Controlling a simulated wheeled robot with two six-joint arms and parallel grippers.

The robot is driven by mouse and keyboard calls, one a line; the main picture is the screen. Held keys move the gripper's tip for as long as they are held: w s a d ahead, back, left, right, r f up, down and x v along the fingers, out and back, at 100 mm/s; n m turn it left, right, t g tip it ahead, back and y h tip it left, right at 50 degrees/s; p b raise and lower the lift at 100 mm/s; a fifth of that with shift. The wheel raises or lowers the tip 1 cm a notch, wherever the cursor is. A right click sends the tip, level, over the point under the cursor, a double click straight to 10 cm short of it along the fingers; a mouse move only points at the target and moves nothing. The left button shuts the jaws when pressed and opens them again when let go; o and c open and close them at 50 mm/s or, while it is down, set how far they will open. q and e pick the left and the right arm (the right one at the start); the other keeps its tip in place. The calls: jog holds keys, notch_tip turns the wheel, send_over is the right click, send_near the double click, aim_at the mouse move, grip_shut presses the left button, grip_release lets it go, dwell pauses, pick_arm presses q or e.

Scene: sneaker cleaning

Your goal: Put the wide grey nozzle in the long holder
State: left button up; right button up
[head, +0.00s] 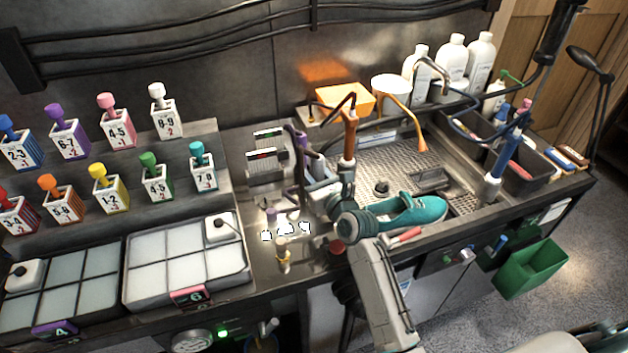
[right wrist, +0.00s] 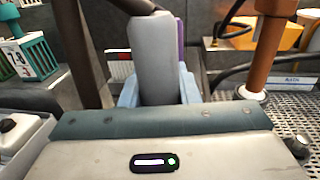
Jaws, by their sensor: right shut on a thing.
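My right gripper (head: 326,196) is over the steel counter, left of the orange-brown hose handle (head: 350,140). In the right wrist view a wide grey piece, seemingly the grey nozzle (right wrist: 155,60), stands upright straight ahead of the gripper body. My right gripper is shut on it; the fingertips are hard to make out. Light blue parts (right wrist: 189,88) flank its lower end, and a purple piece (right wrist: 181,42) shows behind it. I cannot tell for sure which part is the long holder, or whether the nozzle touches it. My left gripper is not in view.
A teal sneaker (head: 415,212) lies just right of my right wrist. White trays (head: 187,262) and numbered blocks (head: 104,188) fill the left. White outlined marks lie on the counter between.

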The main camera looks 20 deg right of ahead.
notch_tip(320, 180, down, 2)
jog(key=shift+f, duration=0.7)
jog(key=shift+f, duration=0.1)
jog(key=o, duration=1.1)
jog(key=s, duration=0.4)
jog(key=s+d+b, duration=0.1)
jog(key=s, duration=0.3)
jog(key=s+d, duration=0.1)
jog(key=s, duration=0.3)
jog(key=shift+d, duration=0.1)
